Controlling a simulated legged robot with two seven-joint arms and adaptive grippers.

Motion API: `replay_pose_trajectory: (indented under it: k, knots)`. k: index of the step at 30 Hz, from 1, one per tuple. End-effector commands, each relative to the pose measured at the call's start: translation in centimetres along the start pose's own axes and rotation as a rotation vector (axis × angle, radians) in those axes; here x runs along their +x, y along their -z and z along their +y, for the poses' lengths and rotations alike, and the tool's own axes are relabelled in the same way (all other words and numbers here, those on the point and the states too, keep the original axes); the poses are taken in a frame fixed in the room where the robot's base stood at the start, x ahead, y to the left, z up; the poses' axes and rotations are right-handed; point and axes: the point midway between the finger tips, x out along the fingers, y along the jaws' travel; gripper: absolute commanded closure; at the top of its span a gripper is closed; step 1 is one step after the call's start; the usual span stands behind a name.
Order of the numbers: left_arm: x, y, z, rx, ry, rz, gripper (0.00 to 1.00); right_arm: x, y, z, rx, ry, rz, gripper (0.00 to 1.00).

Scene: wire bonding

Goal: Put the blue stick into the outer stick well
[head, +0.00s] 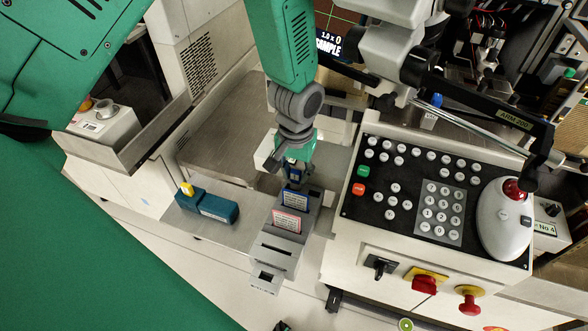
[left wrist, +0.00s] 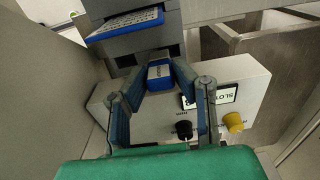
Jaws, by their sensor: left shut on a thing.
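My left gripper (head: 294,168) points down at the far end of a grey slotted holder (head: 279,254). In the left wrist view my left gripper (left wrist: 158,78) is shut on the blue stick (left wrist: 160,72), whose labelled end shows between the fingertips. The stick lies close to the side of the grey holder (left wrist: 145,43). I cannot tell whether it touches the holder or sits in a well. The outer stick well cannot be made out. My right gripper is not in view.
The holder carries a blue-edged card (head: 296,197) and a red-edged card (head: 287,222). A teal box with a yellow knob (head: 207,206) lies to its left. A button panel (head: 420,190) stands to the right. A white box with knobs (left wrist: 240,85) is below the gripper.

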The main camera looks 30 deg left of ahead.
Motion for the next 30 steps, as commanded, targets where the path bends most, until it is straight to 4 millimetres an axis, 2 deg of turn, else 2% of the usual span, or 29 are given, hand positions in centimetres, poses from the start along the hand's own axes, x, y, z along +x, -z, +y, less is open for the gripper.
replay_pose_trajectory:
  k: [8,10,21,30]
  knots:
    - [0.9,0.1,-0.4,-0.002,-0.004,-0.001,0.93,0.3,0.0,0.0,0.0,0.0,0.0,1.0]
    - [0.8,0.1,-0.4,-0.002,-0.005,-0.001,0.96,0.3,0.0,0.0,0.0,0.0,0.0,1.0]
    - [0.1,0.0,-0.2,-0.002,-0.001,-0.001,0.97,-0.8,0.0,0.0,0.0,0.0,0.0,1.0]
    - [0.1,0.1,-0.2,-0.002,-0.002,-0.001,0.97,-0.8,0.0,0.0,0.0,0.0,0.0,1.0]
